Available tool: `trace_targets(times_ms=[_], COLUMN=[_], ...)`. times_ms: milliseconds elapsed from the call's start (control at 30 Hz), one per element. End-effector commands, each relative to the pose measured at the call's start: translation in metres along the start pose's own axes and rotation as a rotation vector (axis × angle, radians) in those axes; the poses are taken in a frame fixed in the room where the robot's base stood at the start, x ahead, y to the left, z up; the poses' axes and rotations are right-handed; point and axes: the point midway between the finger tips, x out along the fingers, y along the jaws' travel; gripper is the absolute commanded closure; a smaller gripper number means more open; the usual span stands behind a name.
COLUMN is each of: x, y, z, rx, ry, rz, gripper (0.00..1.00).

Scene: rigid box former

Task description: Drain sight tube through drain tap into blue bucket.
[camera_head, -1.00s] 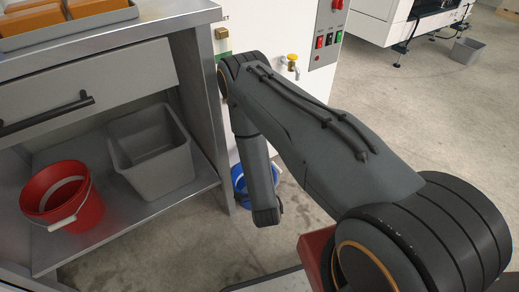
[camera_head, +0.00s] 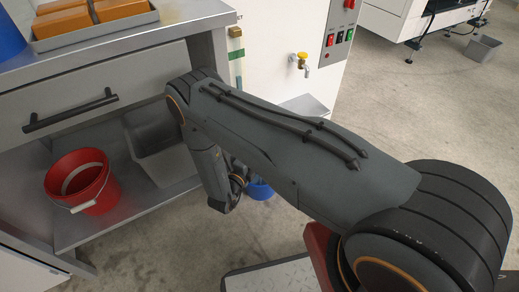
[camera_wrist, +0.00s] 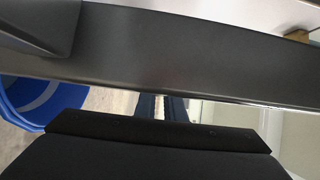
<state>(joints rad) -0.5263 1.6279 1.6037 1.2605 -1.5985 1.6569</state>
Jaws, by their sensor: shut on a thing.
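The blue bucket (camera_head: 261,189) is low beside the cabinet, partly hidden behind my arm in the head view. The yellow-handled drain tap (camera_head: 301,60) sticks out from the white machine front, above and right of the bucket, clear of my arm. My gripper (camera_wrist: 161,108) shows its fingers close together in the wrist view. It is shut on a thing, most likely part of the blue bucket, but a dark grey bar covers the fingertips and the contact. The sight tube cannot be made out.
The cabinet's lower shelf holds a red bucket (camera_head: 84,181) and a grey bin (camera_head: 160,143). A drawer (camera_head: 92,92) is above, and a tray of orange blocks (camera_head: 92,28) is on top. A red button (camera_head: 350,4) is on the machine panel.

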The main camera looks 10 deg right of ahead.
Motion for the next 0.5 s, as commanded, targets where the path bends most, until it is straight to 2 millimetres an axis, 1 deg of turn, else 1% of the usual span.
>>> trace_targets(times_ms=[467,500], x=[0.0002,0.0003], y=[0.0005,0.0005], z=[-0.0004,-0.0004], rx=[-0.001,-0.001], ry=[0.016,0.016], rz=[0.001,0.001], gripper=[1.0,0.86])
